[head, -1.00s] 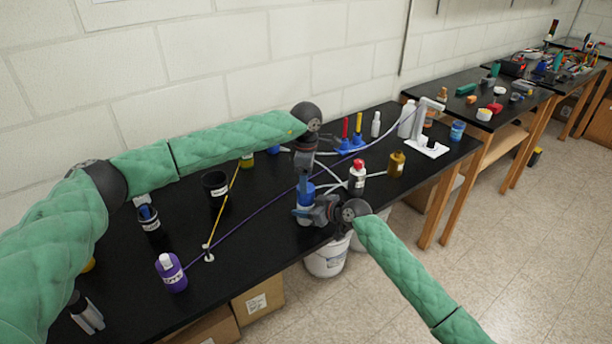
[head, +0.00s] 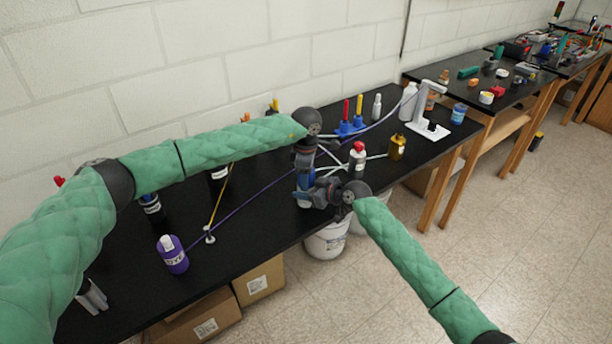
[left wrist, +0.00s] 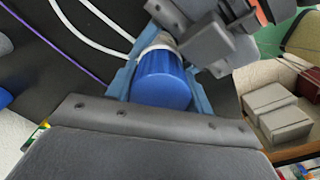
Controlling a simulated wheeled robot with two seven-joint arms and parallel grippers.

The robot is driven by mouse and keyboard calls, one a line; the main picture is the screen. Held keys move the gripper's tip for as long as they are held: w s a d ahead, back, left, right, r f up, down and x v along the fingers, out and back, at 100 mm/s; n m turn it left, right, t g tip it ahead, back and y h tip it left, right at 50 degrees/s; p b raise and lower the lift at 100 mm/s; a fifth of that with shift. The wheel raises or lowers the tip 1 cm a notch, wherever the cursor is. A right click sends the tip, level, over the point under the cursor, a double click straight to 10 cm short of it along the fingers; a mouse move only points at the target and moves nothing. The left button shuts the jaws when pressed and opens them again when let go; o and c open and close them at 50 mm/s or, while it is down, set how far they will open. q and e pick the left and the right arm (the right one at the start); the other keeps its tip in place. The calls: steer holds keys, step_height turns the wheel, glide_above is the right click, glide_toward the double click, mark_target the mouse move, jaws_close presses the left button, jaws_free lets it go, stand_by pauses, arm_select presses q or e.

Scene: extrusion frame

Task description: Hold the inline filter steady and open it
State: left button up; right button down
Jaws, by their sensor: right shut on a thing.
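The inline filter, with a blue cylindrical part (head: 305,182), stands near the table's front edge, partly hidden by both grippers. In the left wrist view its blue end (left wrist: 163,85) faces the camera, with a white ring beyond it. My left gripper (head: 304,172) reaches it from above. Its light blue fingers (left wrist: 162,92) stand open on either side of the blue part, very close to it. My right gripper (head: 312,196) comes from the right and is shut on the filter lower down. Its fingertips are mostly hidden.
White tubes (left wrist: 82,38) run beside the filter. A purple cord (head: 240,212) crosses the table. A white bucket (head: 326,241) sits below the table edge.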

arm_select(q)
steer(key=shift+c, duration=1)
steer(key=shift+n, duration=1.7)
steer(key=o, duration=1.1)
steer(key=shift+r, duration=0.1)
